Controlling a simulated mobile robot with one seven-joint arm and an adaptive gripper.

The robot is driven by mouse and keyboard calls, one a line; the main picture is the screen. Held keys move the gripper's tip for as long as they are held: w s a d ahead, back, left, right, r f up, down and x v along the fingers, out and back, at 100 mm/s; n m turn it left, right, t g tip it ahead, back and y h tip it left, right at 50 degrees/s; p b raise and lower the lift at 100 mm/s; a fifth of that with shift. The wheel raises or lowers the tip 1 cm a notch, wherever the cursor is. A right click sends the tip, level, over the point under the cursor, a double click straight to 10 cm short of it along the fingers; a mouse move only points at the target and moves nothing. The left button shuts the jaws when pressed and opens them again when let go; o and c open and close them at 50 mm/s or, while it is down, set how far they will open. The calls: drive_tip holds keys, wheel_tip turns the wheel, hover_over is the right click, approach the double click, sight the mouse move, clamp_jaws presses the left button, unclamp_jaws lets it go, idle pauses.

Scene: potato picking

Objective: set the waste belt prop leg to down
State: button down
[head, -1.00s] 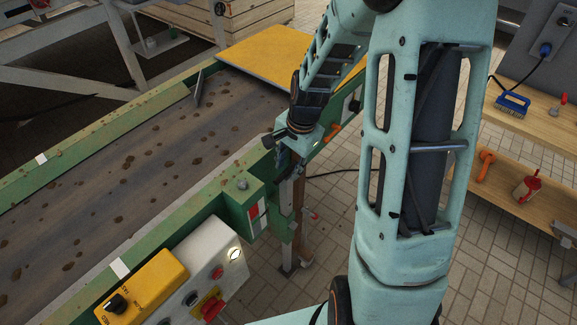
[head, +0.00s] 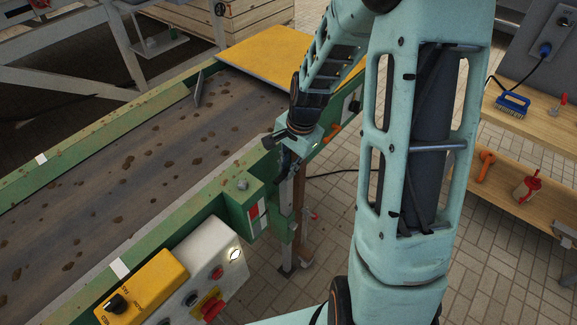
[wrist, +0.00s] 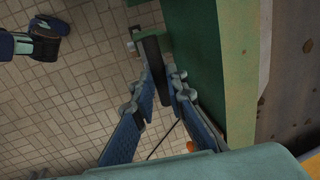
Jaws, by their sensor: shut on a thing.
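The waste belt conveyor (head: 120,170) has green side rails and crosses the left of the head view. My gripper (head: 288,166) is at its near side rail, by the far end, and is partly hidden by my wrist. In the wrist view my gripper (wrist: 162,88) has its two blue fingers closed on a dark bar (wrist: 155,62), which I take to be the prop leg. The bar lies beside the green frame (wrist: 192,60). Its far end is by a small green bracket and its angle is hard to judge. Below the gripper in the head view, upright supports (head: 286,235) reach the floor.
A control box (head: 205,262) with a yellow panel (head: 148,282) is on the near rail. A yellow cover (head: 262,50) lies at the belt's far end. A wooden bench (head: 535,125) with a blue brush (head: 513,103) stands right. Tiled floor between is open, crossed by a dark cable.

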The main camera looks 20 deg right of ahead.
sight(288, 193)
wheel_tip(288, 193, down, 12)
drive_tip(key=b, duration=0.9)
drive_tip(key=shift+f, duration=0.15)
drive_tip(key=shift+s, duration=0.1)
drive_tip(key=c, duration=1.9)
unclamp_jaws()
drive_tip(key=shift+c, duration=0.2)
drive_tip(key=r, duration=0.3)
drive_tip(key=s+r, duration=0.1)
drive_tip(key=r, duration=0.3)
drive_tip(key=d+r, duration=0.1)
drive_tip(key=r, duration=0.2)
drive_tip(key=shift+s+d+r, duration=0.1)
drive_tip(key=shift+s+r, duration=0.1)
drive_tip(key=shift+s+d+r, duration=0.1)
drive_tip(key=shift+s+r, duration=0.05)
drive_tip(key=shift+r, duration=0.55)
